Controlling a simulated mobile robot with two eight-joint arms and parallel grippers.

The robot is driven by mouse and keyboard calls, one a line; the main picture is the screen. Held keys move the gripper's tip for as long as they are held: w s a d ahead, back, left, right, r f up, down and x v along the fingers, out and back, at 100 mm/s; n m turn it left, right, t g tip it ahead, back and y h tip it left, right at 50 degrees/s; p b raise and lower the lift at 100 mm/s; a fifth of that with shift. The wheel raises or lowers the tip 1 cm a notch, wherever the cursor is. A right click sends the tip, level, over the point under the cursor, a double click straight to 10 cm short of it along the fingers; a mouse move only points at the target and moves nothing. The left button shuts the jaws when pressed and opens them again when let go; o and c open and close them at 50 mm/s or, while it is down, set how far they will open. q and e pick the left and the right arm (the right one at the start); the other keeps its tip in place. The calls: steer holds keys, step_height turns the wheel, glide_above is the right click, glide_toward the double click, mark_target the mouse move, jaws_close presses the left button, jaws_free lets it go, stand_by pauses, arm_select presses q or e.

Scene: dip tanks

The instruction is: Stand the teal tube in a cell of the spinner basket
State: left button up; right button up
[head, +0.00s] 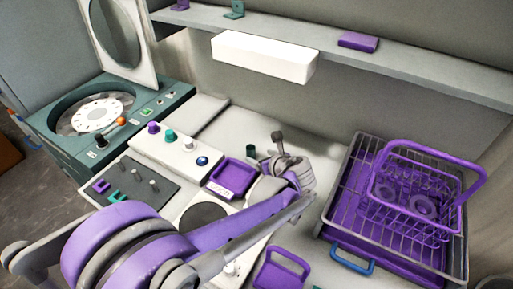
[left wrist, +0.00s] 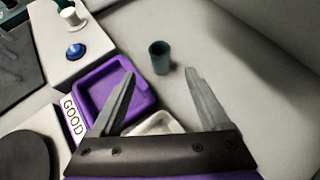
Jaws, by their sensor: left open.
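The small teal tube (head: 251,150) stands upright on the grey bench, beyond the purple tray. It also shows in the left wrist view (left wrist: 160,58), ahead of my fingertips and apart from them. My left gripper (head: 283,146) is open and empty, just right of the tube in the head view; in the left wrist view its fingers (left wrist: 160,76) spread to both sides of the tube's line. The spinner at far left has its lid up, and a round white spinner basket (head: 98,114) with dark openings sits inside. My right gripper is not in view.
A purple tray (left wrist: 83,92) labelled GOOD lies left of the gripper. A control box with knobs (head: 178,143) stands between it and the spinner. At right is a wire rack holding a purple basket (head: 467,200). A shelf (head: 420,65) with a white box overhangs the back.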

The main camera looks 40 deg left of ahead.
mark_target(253, 151)
arm_select(q)
steer(key=x, duration=0.3)
steer(key=shift+s+a+f, duration=0.1)
steer(key=shift+a+f, duration=0.1)
steer(key=shift+a, duration=0.2)
steer(key=x, duration=0.5)
steer(key=shift+w+a, duration=0.25)
steer(key=shift+w, duration=0.25)
steer(key=shift+s, duration=0.1)
jaws_close()
